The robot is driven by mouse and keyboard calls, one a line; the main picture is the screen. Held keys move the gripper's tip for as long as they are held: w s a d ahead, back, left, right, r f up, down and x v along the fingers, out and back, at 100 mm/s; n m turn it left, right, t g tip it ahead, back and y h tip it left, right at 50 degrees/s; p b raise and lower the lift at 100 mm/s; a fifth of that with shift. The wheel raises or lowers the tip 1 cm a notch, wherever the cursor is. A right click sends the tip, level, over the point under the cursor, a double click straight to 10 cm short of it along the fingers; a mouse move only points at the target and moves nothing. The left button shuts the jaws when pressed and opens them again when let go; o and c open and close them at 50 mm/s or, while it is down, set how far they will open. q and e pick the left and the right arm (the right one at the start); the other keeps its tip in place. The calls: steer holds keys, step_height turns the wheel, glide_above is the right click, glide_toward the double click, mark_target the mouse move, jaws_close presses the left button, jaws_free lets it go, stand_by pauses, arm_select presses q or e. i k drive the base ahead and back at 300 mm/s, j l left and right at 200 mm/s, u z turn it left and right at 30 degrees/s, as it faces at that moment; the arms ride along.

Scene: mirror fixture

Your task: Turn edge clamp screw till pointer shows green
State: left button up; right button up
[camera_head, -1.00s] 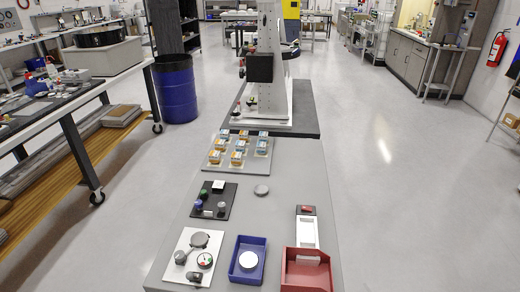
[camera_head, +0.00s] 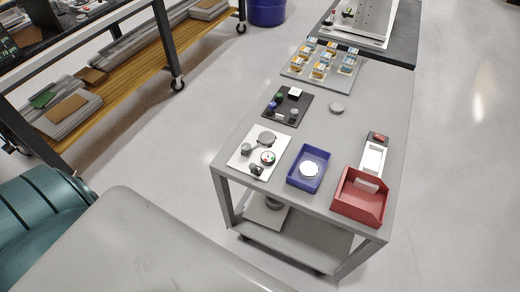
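A white fixture plate (camera_head: 240,160) lies at the left front of the grey cart top. On it are a round grey disc (camera_head: 267,138), a grey knob (camera_head: 246,149), a small round dial (camera_head: 268,157) with a white face and a dark rim, and a small dark knob (camera_head: 257,169) near the plate's front edge. I cannot tell which knob is the edge clamp screw. The dial shows a little red and green, but its pointer is too small to read. Neither of my grippers is in view.
Right of the plate stand a blue tray (camera_head: 296,181) with a white disc (camera_head: 309,169) and a red bin (camera_head: 358,202). Behind are a black board (camera_head: 275,105) with small knobs and a loose grey disc (camera_head: 337,108). A grey surface and a teal ribbed object (camera_head: 35,225) fill the lower left.

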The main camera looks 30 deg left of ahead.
mark_target(246, 148)
steer(key=u, duration=1.05)
steer(key=k+j+z, duration=0.6)
steer(key=k+z, duration=0.25)
steer(key=k, duration=0.25)
